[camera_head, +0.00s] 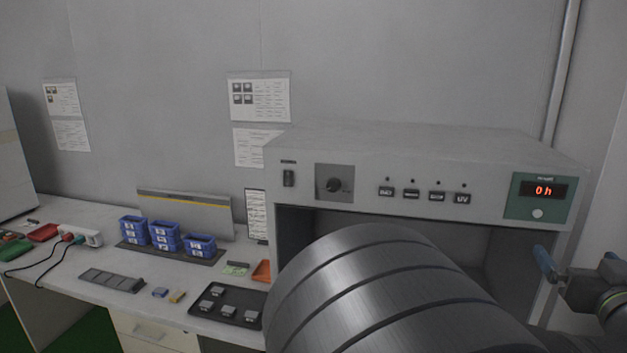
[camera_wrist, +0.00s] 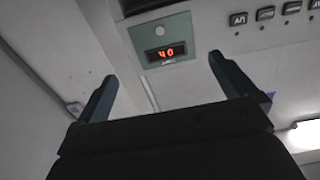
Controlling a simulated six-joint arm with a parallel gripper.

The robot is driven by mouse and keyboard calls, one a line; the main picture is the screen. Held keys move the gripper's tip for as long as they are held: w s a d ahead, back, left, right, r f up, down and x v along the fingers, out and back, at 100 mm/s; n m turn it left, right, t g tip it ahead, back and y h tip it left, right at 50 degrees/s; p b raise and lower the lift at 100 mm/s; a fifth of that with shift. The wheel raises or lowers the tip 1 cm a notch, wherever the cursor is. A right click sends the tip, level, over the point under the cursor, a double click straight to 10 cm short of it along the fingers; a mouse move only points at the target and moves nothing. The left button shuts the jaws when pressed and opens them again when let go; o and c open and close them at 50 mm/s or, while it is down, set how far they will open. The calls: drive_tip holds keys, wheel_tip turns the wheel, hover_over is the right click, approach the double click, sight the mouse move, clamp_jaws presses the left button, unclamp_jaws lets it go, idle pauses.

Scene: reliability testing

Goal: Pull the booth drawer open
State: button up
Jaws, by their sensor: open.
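The grey booth (camera_head: 430,138) stands on the bench at the right of the head view, with a dark opening below its control panel. I cannot make out the booth drawer; a large metal cylinder of my arm hides much of the opening and the part below it. My gripper (camera_head: 575,260) is at the booth's right front, partly cut off by the picture edge. In the wrist view my gripper (camera_wrist: 160,72) is open, its two dark fingers wide apart with nothing between them. Beyond them the booth's green display panel (camera_wrist: 181,28) appears upside down.
A dark tray (camera_head: 250,317) with several small parts lies left of the booth. Blue bins (camera_head: 165,236) stand farther left on the bench. A drawer front (camera_head: 150,332) shows under the bench. A lit lamp (camera_wrist: 305,134) shows in the wrist view.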

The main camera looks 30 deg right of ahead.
drive_tip(key=shift+w+d, duration=0.4)
drive_tip(key=shift+w, duration=0.05)
